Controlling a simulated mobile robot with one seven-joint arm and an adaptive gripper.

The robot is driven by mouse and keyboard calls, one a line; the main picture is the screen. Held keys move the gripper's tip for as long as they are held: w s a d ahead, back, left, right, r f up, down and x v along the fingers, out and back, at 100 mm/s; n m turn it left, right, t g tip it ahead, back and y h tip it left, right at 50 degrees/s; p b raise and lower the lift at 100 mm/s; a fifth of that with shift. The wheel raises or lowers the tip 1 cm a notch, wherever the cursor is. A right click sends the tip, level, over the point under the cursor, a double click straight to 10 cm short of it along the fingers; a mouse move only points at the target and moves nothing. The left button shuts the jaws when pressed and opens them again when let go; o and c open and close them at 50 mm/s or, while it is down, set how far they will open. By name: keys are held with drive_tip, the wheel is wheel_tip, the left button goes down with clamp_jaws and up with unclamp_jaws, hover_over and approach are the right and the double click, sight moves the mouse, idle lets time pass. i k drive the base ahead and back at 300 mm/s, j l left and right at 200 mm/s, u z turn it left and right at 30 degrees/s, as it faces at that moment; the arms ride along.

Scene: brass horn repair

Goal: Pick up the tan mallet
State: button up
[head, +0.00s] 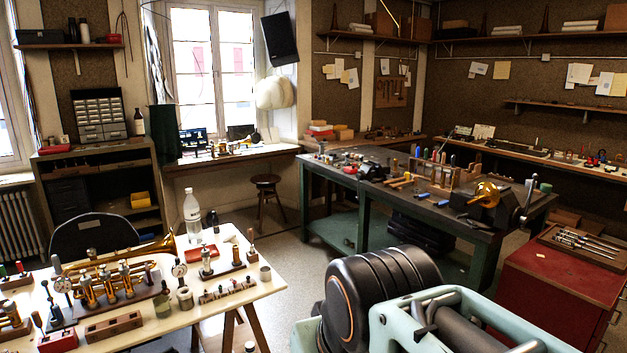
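No tan mallet can be made out for certain. Several small tools with tan or orange-brown handles (399,183) lie on the dark top of the green workbench (345,181), right of the middle of the head view. They are too small to tell whether one is the mallet. My gripper is not in view, so its opening and anything in it cannot be seen.
A cream table (262,291) at the front left holds a brass horn (135,252), a clear bottle (192,213) and several small tools. A vise (530,205) sits on the workbench's right end. A red cabinet (545,300) stands at right. Grey floor lies between table and workbench.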

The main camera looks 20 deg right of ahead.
sight(414, 179)
drive_tip(key=z, duration=1.15)
drive_tip(key=i+u, duration=0.1)
drive_tip(key=i, duration=4.35)
drive_tip(key=i+j+z, duration=0.45)
drive_tip(key=i+l, duration=0.05)
